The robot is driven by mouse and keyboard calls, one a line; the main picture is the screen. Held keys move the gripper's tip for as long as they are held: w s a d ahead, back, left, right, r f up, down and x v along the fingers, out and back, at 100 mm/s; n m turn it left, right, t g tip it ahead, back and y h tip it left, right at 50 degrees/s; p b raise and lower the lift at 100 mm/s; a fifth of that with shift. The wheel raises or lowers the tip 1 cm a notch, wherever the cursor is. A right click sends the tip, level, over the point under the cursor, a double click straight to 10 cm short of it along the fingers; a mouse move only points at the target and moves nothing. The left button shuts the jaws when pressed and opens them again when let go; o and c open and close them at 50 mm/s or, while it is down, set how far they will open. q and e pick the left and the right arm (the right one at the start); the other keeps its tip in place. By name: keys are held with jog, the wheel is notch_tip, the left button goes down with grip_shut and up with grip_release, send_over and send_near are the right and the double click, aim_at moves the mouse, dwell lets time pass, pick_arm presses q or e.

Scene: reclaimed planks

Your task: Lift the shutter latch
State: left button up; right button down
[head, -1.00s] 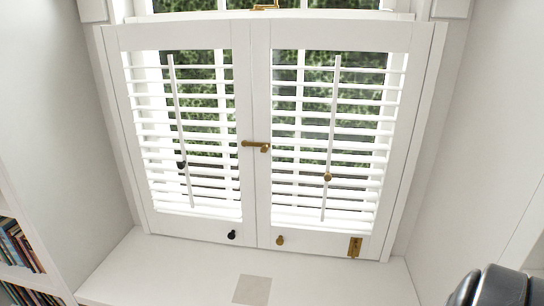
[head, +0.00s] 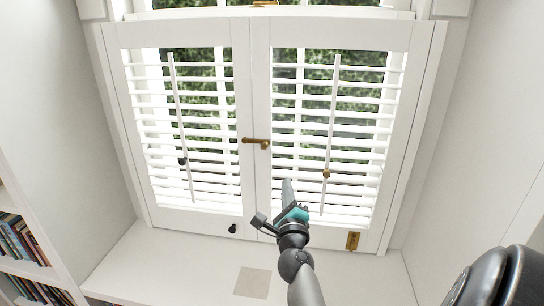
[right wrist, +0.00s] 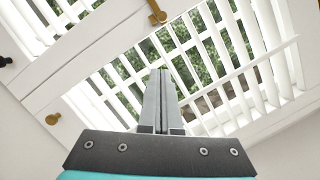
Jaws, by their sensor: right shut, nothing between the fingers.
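The white shutter has two louvred panels, left (head: 243,190) and right (head: 262,60). The brass latch (head: 256,141) lies about level across the seam between them. It also shows in the right wrist view (right wrist: 157,13), at the top edge. My right gripper (head: 287,183) is in front of the lower part of the right panel, below and to the right of the latch and apart from it. In the right wrist view its fingers (right wrist: 159,74) are together with nothing between them. My left gripper is not in view.
A black knob (head: 232,228) is low on the left panel; a brass knob (right wrist: 53,118) shows in the right wrist view. Tilt rods (head: 183,160) (head: 331,120) run down both panels. Bookshelves (head: 28,268) stand at left.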

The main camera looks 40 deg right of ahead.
aim_at(255, 143)
jog(key=w+d+r, duration=0.2)
jog(key=w, duration=0.3)
jog(key=w+d+r, duration=0.1)
jog(key=w+d, duration=0.1)
jog(key=w, duration=0.3)
jog(key=shift+d+r+b, duration=0.15)
jog(key=shift+r+b, duration=0.2)
jog(key=shift+w, duration=0.1)
jog(key=shift+r+n+p, duration=0.35)
jog(key=shift+n+p, duration=0.15)
jog(key=shift+p, duration=0.35)
